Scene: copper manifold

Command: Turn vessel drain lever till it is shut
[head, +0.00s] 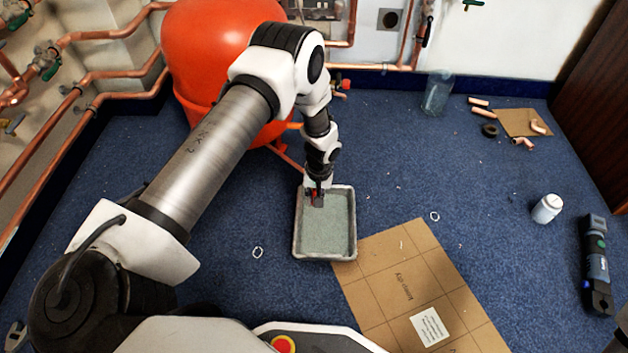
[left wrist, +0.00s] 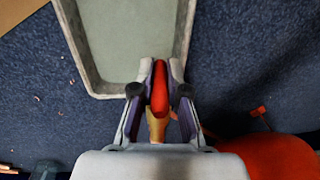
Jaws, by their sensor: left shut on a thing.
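The red drain lever (left wrist: 158,88) sits between the fingertips of my left gripper (left wrist: 160,80) in the left wrist view, with a brass valve body (left wrist: 156,128) just behind it. My left gripper (head: 318,196) is shut on the lever. In the head view it is over the far end of a grey tray (head: 296,225), close to the orange-red vessel (head: 205,60). The arm hides part of the vessel and most of the valve, so I cannot tell the lever's angle to its pipe. My right gripper is not in view.
Flattened cardboard (head: 395,275) lies beside the tray. A clear jar (head: 437,92), a white bottle (head: 547,208) and a dark tool (head: 596,262) stand or lie to the right. Copper pipes (head: 110,75) run along the left wall. Blue carpet between them is mostly clear.

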